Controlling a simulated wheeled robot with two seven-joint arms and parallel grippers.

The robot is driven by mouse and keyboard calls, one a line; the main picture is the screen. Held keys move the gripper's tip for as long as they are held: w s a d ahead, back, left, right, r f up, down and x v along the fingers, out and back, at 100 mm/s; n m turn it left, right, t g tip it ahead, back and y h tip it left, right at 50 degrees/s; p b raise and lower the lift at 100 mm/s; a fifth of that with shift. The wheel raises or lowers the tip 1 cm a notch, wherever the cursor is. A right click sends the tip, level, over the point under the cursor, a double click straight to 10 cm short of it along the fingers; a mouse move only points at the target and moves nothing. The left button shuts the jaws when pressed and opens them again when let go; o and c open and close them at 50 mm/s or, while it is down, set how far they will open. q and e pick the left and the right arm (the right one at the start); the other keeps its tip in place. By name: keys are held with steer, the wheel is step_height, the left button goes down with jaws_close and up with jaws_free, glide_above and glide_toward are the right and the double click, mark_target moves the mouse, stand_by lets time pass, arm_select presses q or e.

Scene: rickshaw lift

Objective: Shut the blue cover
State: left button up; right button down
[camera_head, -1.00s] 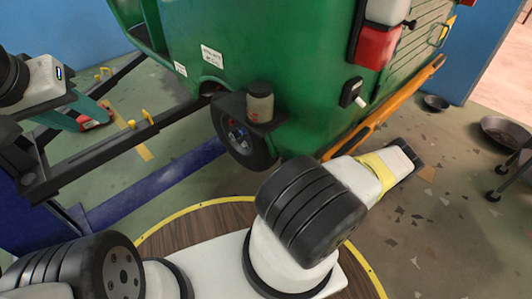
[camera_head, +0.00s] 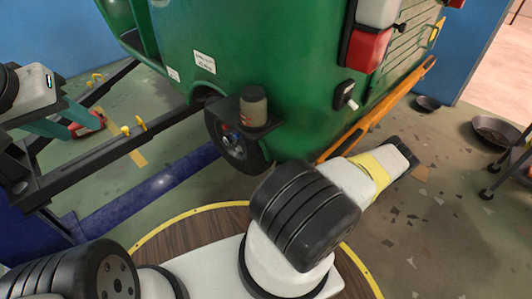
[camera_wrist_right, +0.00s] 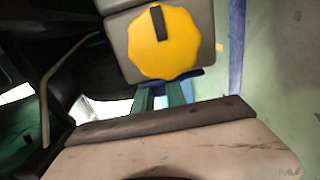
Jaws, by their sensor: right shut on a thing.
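In the right wrist view, my right gripper (camera_wrist_right: 160,92) has its teal fingers shut on a narrow dark blue piece (camera_wrist_right: 188,77). This piece sits under a grey box with a yellow knob (camera_wrist_right: 165,45). I cannot tell whether it is the blue cover; no cover shows clearly in the head view. In the head view, my left gripper (camera_head: 78,122) is at the far left, with its teal fingers apart over a lift arm. The right gripper is out of sight in the head view.
A green rickshaw (camera_head: 280,60) stands ahead, its wheel (camera_head: 232,140) beside a blue floor beam (camera_head: 150,190). Dark lift arms (camera_head: 100,160) lie at left. A red item (camera_head: 92,127) is near the left fingers.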

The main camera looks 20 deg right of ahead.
steer(key=shift+d, duration=0.15)
steer(key=c, duration=1.4)
jaws_free()
steer(key=shift+o, duration=0.2)
steer(key=v, duration=0.7)
steer(key=shift+s, duration=0.35)
steer(key=shift+d, duration=0.15)
